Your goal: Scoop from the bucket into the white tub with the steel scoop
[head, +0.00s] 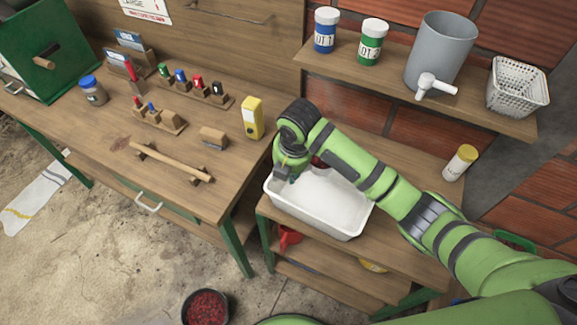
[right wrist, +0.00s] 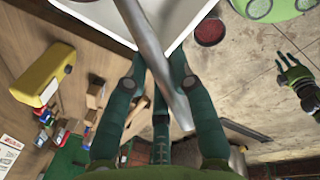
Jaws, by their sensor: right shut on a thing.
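The white tub (head: 345,225) stands on the lower bench in the head view, its visible inside pale and bare. Its white rim also shows at the top of the right wrist view (right wrist: 186,16). My right gripper (head: 284,174) is over the tub's left end. In the wrist view its fingers (right wrist: 158,72) are shut on the steel scoop's grey handle (right wrist: 150,45); the scoop's bowl is not clearly visible. The bucket (head: 184,312) of red fruit is on the floor at the bottom of the head view. My left gripper (right wrist: 287,65) shows small, open and empty, only in the wrist view.
A workbench (head: 100,150) with a wooden bar on supports and a yellow box (head: 253,118) stands left of the tub. A shelf above holds two jars, a grey tapped container (head: 440,50) and a white basket (head: 518,88). A yellow-capped jar (head: 460,163) stands right of my arm.

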